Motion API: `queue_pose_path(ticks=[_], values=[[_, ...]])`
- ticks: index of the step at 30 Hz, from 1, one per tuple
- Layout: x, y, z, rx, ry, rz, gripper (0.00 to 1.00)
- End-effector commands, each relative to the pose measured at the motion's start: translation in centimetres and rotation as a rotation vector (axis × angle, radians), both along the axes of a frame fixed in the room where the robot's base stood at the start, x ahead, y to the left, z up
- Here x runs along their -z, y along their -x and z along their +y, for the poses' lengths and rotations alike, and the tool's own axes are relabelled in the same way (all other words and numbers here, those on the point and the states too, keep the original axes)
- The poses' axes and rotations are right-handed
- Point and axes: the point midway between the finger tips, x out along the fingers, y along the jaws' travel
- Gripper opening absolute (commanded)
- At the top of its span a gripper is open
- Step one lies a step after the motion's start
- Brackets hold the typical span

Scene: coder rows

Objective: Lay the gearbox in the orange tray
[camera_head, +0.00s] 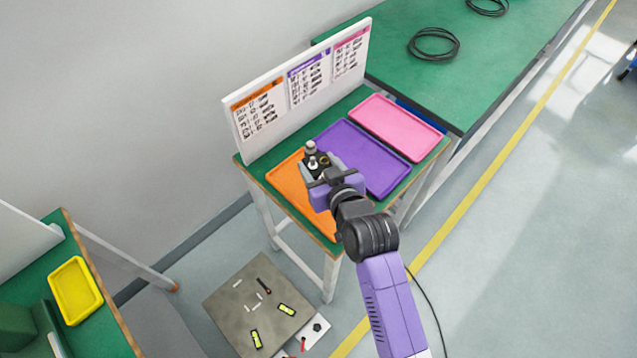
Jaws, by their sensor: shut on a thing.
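The orange tray (286,181) lies on the near left end of a green-topped table, partly hidden by my gripper. My gripper (319,172) is over the orange tray, close to its border with the purple tray. It is shut on the gearbox (316,158), a small dark and grey part with a light knob on top. The gearbox shows at the far end of the gripper. From this view I cannot tell whether it touches the tray or hangs above it.
The purple tray (372,155) and the pink tray (398,126) lie beside the orange one. A white board with printed lists (300,85) stands along the table's back edge. A larger green table (470,75) with black cable coils adjoins. A yellow tray (75,290) sits at lower left.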

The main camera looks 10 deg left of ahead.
Motion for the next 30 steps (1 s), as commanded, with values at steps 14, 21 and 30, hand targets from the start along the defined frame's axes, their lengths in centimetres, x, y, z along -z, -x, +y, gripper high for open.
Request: queue_pose_path(ticks=[14,21,30], values=[[6.1,-0.1,0.0,0.0,-0.001,0.0,0.0],[8.1,-0.1,0.0,0.001,-0.002,-0.003,0.0],[8.4,-0.1,0.0,0.001,-0.002,-0.003,0.0]])
